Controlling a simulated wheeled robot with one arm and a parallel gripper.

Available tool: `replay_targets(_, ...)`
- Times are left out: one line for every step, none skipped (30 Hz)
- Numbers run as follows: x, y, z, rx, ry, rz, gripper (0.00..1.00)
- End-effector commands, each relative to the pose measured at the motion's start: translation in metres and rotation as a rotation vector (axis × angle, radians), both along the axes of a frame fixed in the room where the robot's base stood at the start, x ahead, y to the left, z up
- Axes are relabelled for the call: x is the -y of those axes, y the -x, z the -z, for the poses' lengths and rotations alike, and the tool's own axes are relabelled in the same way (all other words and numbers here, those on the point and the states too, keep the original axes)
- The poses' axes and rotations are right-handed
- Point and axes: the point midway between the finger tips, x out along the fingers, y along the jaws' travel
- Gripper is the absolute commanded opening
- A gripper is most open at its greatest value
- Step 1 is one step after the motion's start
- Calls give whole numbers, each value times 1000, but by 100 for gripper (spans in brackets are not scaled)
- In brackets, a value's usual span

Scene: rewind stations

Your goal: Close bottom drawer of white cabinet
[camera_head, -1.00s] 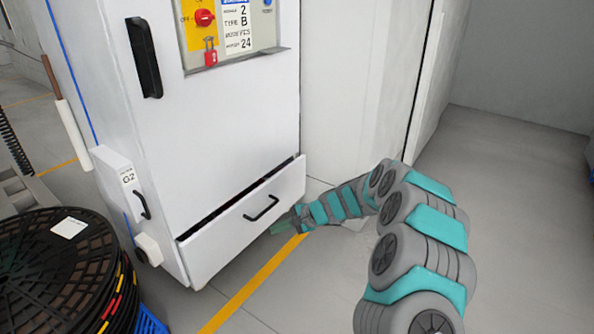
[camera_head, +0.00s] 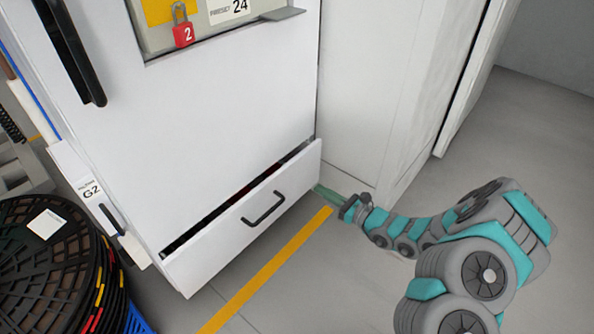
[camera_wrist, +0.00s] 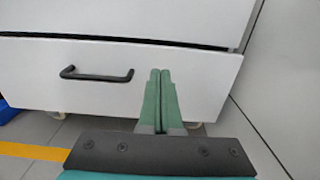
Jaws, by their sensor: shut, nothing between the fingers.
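The white cabinet (camera_head: 215,100) stands in front of me. Its bottom drawer (camera_head: 248,222) is partly pulled out, with a dark gap along its top edge. The drawer has a black bar handle (camera_head: 264,208), which also shows in the wrist view (camera_wrist: 97,74). My gripper (camera_head: 322,192) is low, by the right end of the drawer front. In the wrist view my green fingers (camera_wrist: 160,72) are together and empty, pointing at the drawer front right of the handle. I cannot tell whether the fingertips touch the drawer.
A stack of black reels (camera_head: 50,265) stands at the lower left. A small G2 box (camera_head: 88,190) is on the cabinet's left side. A tall white panel (camera_head: 385,90) stands at the right. The grey floor with a yellow line (camera_head: 268,268) is clear before the drawer.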

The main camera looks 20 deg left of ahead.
Motion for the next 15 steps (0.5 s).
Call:
replay_targets(-10,-2,1,2,3,-6,0)
replay_targets(-15,-4,1,3,3,-6,0)
replay_targets(-22,-7,1,4,4,-7,0)
replay_targets(-27,-9,1,4,4,-8,0)
replay_targets(-32,-11,1,4,4,-8,0)
replay_targets(-40,-14,1,3,3,-8,0)
replay_targets(-45,-16,1,2,3,-7,0)
replay_targets(-50,-18,1,1,2,-8,0)
replay_targets(-58,-21,1,1,2,-7,0)
replay_targets(-63,-23,1,2,2,-7,0)
replay_targets(-68,-25,1,3,2,-8,0)
replay_targets(-74,-28,0,4,2,-7,0)
replay_targets(-79,-30,1,5,2,-8,0)
replay_targets(-83,-32,1,5,2,-6,0)
replay_targets(-88,-35,0,5,2,-6,0)
